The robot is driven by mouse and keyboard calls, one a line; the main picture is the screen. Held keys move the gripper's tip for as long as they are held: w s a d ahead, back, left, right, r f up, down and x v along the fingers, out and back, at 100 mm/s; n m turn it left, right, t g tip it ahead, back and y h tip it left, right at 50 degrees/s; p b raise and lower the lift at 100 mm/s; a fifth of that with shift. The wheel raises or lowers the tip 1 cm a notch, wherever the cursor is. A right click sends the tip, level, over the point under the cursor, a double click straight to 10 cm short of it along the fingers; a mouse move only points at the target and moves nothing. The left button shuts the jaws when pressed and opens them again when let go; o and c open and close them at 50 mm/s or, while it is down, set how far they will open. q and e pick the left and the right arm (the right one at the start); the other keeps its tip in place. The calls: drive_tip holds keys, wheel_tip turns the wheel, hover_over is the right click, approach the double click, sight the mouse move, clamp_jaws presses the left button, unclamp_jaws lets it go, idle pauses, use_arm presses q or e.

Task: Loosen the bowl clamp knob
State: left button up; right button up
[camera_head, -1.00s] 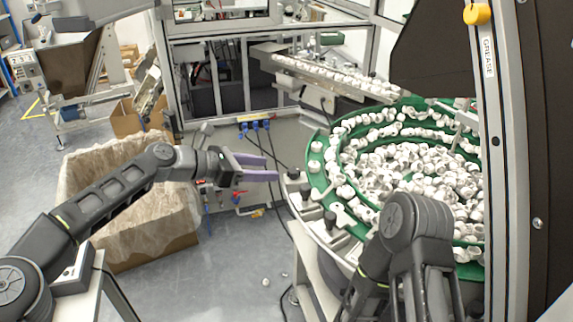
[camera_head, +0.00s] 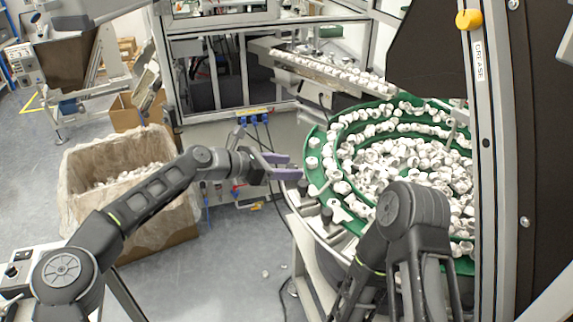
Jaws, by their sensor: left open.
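The bowl feeder's green bowl (camera_head: 318,180) is full of white caps and stands at the right. Small black clamp knobs sit on its near left rim: one knob (camera_head: 303,187) is just right of and below my left fingertips, and a second knob (camera_head: 326,214) is lower along the rim. My left gripper (camera_head: 291,166) is open and empty, its purple fingers pointing right at the bowl's left edge. I cannot tell whether a finger touches the upper knob. My right arm (camera_head: 410,215) stands in front of the bowl; its gripper is out of view.
A cardboard box (camera_head: 185,215) with a clear liner and some caps stands at the left, behind my left arm. A metal chute (camera_head: 320,72) with caps is behind the bowl. A dark-edged frame with a yellow knob (camera_head: 469,19) bounds the right. Open floor lies below the left gripper.

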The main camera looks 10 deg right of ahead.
use_arm(q)
clamp_jaws()
idle(0.6)
